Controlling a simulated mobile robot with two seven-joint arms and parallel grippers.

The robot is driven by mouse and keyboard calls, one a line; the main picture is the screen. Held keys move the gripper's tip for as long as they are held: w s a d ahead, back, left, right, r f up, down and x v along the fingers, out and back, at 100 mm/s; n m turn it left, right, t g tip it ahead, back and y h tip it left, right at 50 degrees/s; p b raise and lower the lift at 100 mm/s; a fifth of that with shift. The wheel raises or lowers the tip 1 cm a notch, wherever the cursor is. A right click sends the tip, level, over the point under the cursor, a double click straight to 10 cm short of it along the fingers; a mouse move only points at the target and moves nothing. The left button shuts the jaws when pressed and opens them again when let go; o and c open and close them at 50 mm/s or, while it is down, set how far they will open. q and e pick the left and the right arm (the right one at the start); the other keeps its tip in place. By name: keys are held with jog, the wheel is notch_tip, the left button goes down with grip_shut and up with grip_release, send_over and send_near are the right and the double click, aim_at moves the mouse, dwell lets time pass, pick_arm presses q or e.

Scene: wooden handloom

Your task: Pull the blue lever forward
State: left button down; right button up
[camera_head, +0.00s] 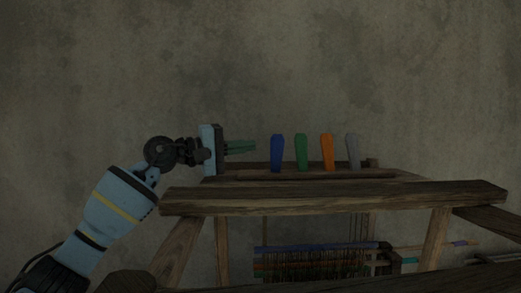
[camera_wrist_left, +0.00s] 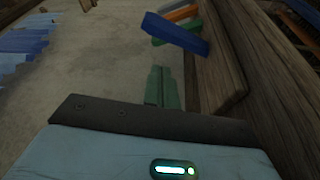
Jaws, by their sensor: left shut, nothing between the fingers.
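The blue lever (camera_head: 277,153) stands upright as the leftmost of a row of levers on top of the wooden loom. In the left wrist view the blue lever (camera_wrist_left: 177,34) shows ahead and a little right of the fingers. My left gripper (camera_head: 254,146) comes in from the left and points right, its fingertips a short gap left of the blue lever. In the left wrist view its green fingers (camera_wrist_left: 161,88) lie together with nothing between them. I see no contact with the lever. My right gripper is not in view.
Green (camera_head: 301,153), orange (camera_head: 327,152) and grey (camera_head: 353,152) levers stand in the row to the right of the blue one. A thick wooden beam (camera_head: 330,198) of the loom runs across in front, below the levers. The space above the levers is clear.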

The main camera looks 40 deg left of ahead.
pick_arm(q)
jog(key=v, duration=0.3)
jog(key=shift+f+b, duration=0.2)
jog(key=shift+b, duration=0.15)
jog(key=shift+s+a+r, duration=0.1)
jog(key=shift+s+a, duration=0.05)
jog(key=shift+a, duration=0.05)
dwell(1.1)
